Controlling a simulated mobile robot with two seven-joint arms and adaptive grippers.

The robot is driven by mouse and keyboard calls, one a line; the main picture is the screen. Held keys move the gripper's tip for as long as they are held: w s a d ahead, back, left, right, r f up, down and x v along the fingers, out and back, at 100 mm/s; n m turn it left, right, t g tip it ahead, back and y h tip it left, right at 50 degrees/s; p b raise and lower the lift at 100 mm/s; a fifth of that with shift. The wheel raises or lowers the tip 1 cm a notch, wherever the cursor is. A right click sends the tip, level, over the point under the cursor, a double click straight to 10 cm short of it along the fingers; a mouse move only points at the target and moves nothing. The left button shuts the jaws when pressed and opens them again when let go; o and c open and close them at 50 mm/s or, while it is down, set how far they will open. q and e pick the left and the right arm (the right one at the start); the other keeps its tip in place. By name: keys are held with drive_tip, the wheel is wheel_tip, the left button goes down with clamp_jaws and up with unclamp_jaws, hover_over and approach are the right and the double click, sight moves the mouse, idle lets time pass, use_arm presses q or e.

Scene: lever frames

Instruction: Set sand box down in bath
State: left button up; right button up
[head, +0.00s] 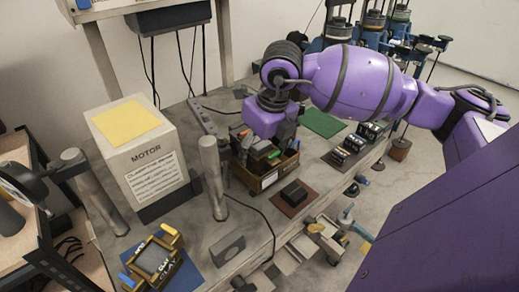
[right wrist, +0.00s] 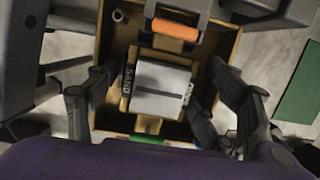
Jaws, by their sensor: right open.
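The sand box (right wrist: 160,86) shows in the right wrist view as a grey-topped block with lettering on its side. It lies inside the wooden-walled bath (right wrist: 103,50), between an orange handle and a green handle. In the head view the bath (head: 259,184) stands on the bench, its inside partly hidden by my arm. My right gripper (right wrist: 158,92) is open, with a finger on each side of the sand box and visible gaps between. In the head view my right gripper (head: 268,150) reaches down into the bath. My left gripper is not in view.
A clay box (head: 155,258) with yellow and blue handles sits on a blue mat at the front left. The motor housing (head: 143,150) and a grey post (head: 213,178) stand left of the bath. A black block (head: 294,192) lies to its right. A green mat (head: 322,122) is bare.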

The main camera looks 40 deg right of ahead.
drive_tip(key=shift+r, duration=0.3)
drive_tip(key=v, duration=1.1)
drive_tip(key=shift+r, duration=0.2)
drive_tip(key=shift+s+f, duration=0.1)
drive_tip(key=shift+s, duration=0.05)
